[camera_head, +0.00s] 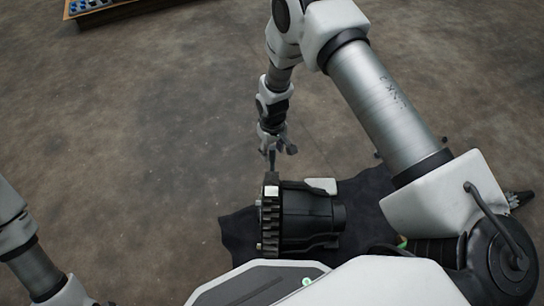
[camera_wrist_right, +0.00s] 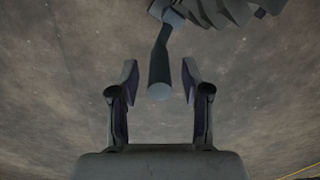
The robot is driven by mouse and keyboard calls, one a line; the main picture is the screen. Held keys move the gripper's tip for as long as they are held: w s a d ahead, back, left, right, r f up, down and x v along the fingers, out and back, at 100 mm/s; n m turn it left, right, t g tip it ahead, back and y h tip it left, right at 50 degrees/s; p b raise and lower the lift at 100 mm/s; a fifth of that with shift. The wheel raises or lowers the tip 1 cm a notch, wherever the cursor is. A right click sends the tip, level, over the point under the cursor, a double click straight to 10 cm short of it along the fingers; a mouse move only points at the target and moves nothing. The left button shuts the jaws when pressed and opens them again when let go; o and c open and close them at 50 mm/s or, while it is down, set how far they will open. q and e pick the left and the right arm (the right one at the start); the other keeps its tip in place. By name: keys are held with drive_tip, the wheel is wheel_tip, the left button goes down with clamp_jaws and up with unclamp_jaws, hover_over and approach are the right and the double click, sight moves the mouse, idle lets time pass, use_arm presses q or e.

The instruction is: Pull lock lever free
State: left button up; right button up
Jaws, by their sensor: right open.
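The lock lever (camera_wrist_right: 159,72) shows in the right wrist view as a dark rod with a thick round-ended handle, joined at its top to a dark ribbed part. My right gripper (camera_wrist_right: 160,88) is open, with one finger on each side of the handle and a visible gap on both sides. In the head view, my right gripper (camera_head: 279,159) points down just above the far end of a black machine unit (camera_head: 308,215) with a toothed ring. The lever is hard to tell from the fingers there. My left arm enters at the left edge; its gripper is out of view.
The black unit rests on a dark cloth (camera_head: 237,238) on the brown concrete floor. A wooden-edged tray (camera_head: 110,14) with blue items is at the far top left. Small dark bits lie right of my right arm. The floor left of the unit is clear.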

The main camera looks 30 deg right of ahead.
drive_tip(key=shift+f, duration=0.8)
use_arm(q)
drive_tip(key=shift+f, duration=0.4)
use_arm(e)
drive_tip(key=shift+r, duration=0.1)
clamp_jaws()
